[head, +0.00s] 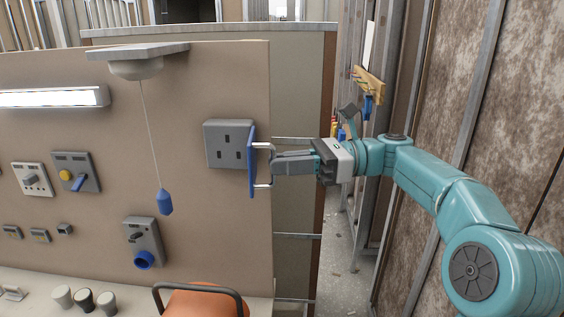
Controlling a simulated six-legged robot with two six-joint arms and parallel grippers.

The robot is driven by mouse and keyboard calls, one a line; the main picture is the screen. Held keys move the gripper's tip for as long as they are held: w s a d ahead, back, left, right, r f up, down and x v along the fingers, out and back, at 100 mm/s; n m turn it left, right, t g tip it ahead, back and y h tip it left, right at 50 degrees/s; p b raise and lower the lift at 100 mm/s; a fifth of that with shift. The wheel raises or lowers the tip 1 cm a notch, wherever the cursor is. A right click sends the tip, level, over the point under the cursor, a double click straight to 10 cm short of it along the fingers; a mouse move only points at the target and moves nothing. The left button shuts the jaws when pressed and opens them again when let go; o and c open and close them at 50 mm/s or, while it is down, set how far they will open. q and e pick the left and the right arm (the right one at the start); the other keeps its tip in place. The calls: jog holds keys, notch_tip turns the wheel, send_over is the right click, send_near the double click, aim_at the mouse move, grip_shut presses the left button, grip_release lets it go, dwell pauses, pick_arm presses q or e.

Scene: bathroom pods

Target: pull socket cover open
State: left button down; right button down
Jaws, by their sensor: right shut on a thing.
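The grey socket box (215,158) is on the beige panel, with dark socket slots on its face. Its blue cover (251,170) stands out from the box's right side, seen nearly edge-on, so it is swung open. A pale handle (264,146) sticks out from the cover's right face. My right gripper (274,163) comes in from the right and is shut on the handle. The exact finger contact is small and hard to see. My left gripper is not in view.
A blue pull-cord knob (165,201) hangs left of the socket box. A grey unit with a blue ring (143,259) sits below. An orange chair (205,303) stands at the bottom. A brown mottled wall (530,110) is close on the right, beside my arm.

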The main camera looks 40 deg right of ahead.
jog(key=shift+r, duration=0.15)
jog(key=c, duration=1.2)
grip_release()
jog(key=shift+s, duration=0.15)
jog(key=v, duration=1.2)
